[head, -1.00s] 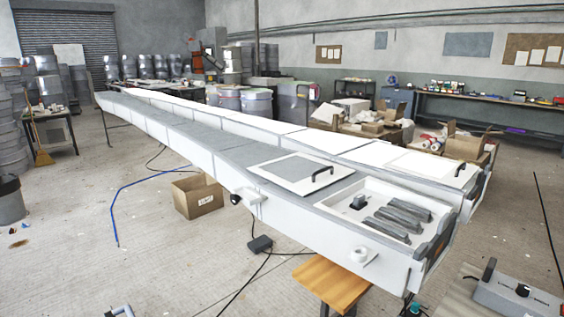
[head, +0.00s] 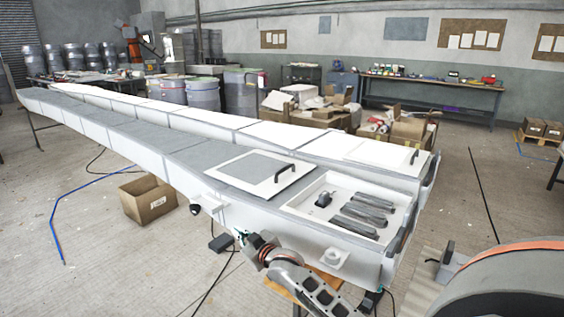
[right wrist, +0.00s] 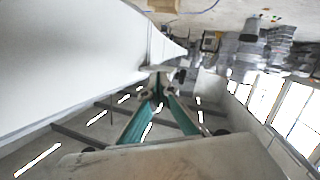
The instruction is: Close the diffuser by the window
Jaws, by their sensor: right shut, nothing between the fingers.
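I cannot tell for sure which thing is the diffuser by the window. A square white panel with a grey centre and a black handle (head: 256,172) lies on top of the long white mould (head: 150,160). My right gripper (head: 242,237) is shut and empty, in front of the mould's near side wall. Its teal fingers also show in the right wrist view (right wrist: 158,100), close together beside a large white surface. That view looks upside down, with windows (right wrist: 280,105) at its right. My left gripper is not in view.
A tray recess in the mould's near end holds several grey bars (head: 362,213). A white fitting (head: 335,258) and a black-knobbed fitting (head: 200,209) stick out of its side. A cardboard box (head: 148,198) stands on the floor. Open floor lies at left.

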